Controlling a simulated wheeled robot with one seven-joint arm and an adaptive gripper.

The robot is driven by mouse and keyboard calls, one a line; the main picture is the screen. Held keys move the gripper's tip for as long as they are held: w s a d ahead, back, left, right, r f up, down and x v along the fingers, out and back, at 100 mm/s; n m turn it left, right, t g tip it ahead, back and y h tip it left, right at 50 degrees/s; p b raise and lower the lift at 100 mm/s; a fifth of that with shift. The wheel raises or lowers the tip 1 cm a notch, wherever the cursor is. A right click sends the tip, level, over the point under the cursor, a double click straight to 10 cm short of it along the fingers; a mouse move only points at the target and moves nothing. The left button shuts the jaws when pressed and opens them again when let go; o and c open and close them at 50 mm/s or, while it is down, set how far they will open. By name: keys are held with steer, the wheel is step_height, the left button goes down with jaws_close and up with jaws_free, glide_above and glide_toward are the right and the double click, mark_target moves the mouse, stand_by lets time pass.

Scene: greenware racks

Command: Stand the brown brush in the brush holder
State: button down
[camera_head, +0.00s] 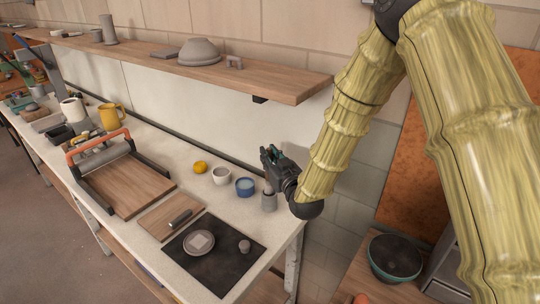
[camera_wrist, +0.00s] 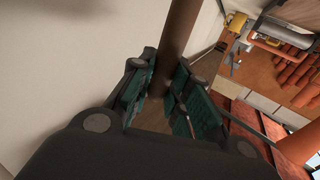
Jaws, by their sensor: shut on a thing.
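My gripper (camera_head: 272,158) is above the right end of the counter, by the wall. In the wrist view, the brown brush (camera_wrist: 180,40) shows as a plain brown shaft between the teal finger pads (camera_wrist: 160,95), and the gripper is shut on it. The shaft runs up out of the wrist view, so its ends are hidden. A small grey vessel (camera_head: 269,204), perhaps the brush holder, stands on the counter just below my gripper. A narrow piece shows at its top; I cannot tell whether it is the brush or the vessel's neck.
A blue cup (camera_head: 245,187), a white cup (camera_head: 222,176) and a yellow ball (camera_head: 200,167) stand left of the grey vessel. A black mat (camera_head: 235,270) with a plate (camera_head: 199,243) lies in front. The wooden shelf (camera_head: 290,90) overhangs the back.

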steer(key=shift+f+b, duration=1.1)
steer(key=shift+f, duration=0.65)
steer(key=c, duration=1.3)
jaws_free()
steer(key=shift+s, duration=0.1)
steer(key=v, duration=1.2)
